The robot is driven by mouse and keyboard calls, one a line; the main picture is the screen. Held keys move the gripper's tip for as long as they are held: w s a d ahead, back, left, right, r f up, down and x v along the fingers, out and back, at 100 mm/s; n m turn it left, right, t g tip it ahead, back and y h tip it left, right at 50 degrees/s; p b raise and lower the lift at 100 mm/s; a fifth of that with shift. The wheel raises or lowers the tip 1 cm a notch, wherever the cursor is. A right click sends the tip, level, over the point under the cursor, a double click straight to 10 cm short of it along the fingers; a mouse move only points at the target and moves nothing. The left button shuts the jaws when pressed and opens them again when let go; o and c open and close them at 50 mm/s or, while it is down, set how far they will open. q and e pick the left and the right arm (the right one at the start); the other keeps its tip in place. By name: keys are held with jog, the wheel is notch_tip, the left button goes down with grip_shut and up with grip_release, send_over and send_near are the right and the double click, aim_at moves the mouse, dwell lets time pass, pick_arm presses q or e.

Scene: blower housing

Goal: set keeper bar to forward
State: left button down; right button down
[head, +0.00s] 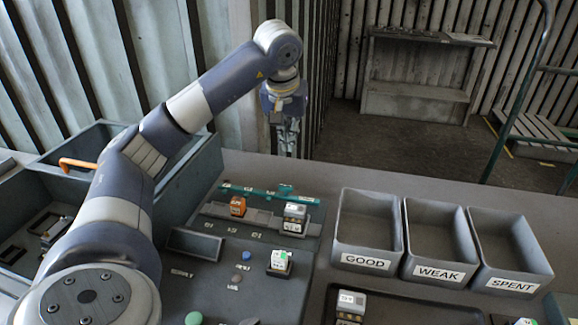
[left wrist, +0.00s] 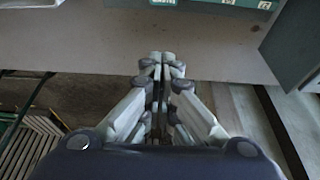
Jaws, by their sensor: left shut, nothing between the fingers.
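The teal bar (head: 255,193), which looks like the keeper bar, lies across the back of the dark fixture in the head view. It has a small raised teal piece near its right part. An orange block (head: 238,206) and a grey-white block (head: 295,218) sit in a row just in front of it. My left gripper (head: 287,153) hangs pointing down behind the bar, apart from it. Its fingers are closed together and empty, as the left wrist view (left wrist: 162,62) also shows. My right gripper is in neither view.
Three grey bins, labelled GOOD (head: 366,263), WEAK (head: 438,272) and SPENT (head: 511,283), stand to the right. A white-topped block (head: 280,262) stands on the fixture's front. A walled box (head: 195,185) with an orange handle (head: 77,164) is at left. Bare table lies behind the bins.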

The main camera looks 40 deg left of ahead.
pick_arm(q)
jog(key=x, duration=1)
jog(key=shift+f, duration=0.25)
jog(key=s, duration=0.1)
jog(key=d, duration=0.1)
jog(key=s, duration=0.1)
jog(key=shift+s+d+r+p, duration=0.15)
jog(key=shift+s+r+p, duration=0.15)
jog(key=shift+p, duration=0.1)
jog(key=shift+s+d, duration=0.2)
jog(key=shift+s, duration=0.25)
jog(key=shift+f, duration=0.1)
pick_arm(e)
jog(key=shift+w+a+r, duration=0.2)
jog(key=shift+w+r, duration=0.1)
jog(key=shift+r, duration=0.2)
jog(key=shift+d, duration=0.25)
pick_arm(q)
jog(key=shift+s+d, duration=0.1)
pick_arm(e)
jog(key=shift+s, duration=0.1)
